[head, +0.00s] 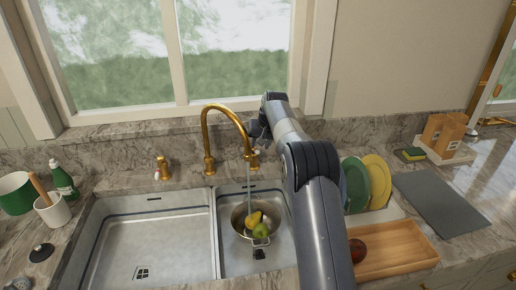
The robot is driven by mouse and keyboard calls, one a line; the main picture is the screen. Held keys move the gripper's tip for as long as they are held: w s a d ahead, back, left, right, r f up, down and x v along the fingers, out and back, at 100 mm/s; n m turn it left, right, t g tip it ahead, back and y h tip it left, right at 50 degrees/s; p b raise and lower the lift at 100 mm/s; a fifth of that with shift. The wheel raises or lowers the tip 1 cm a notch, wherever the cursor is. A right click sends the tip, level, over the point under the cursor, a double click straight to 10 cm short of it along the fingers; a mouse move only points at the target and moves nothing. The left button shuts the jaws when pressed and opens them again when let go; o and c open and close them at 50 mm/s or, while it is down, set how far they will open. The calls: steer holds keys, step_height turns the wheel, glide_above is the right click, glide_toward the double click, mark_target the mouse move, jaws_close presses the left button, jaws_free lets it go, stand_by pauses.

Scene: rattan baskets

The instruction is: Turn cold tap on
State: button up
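A gold gooseneck faucet (207,135) stands behind the double sink. A gold tap handle (162,168) stands to its left, with a small reddish mark low on it. A second gold tap (255,160) stands to its right, partly hidden by my gripper (255,135). My gripper is at the end of the arm, just above and beside this right tap; I cannot tell whether they touch or whether the fingers are open or shut. A thin pale stream, which looks like running water, drops from the spout into a pot (238,222).
The pot holds a yellow and a green fruit in the right basin (275,192); the left basin (160,235) looks empty. My arm crosses the counter right of the sink, near green and yellow plates (377,180) and a wooden tray (400,250). A green bottle (64,182) stands far left.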

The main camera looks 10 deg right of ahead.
mark_target(255, 151)
steer(key=shift+p+x, duration=0.55)
steer(key=shift+x, duration=1.85)
steer(key=shift+c, duration=0.5)
jaws_close()
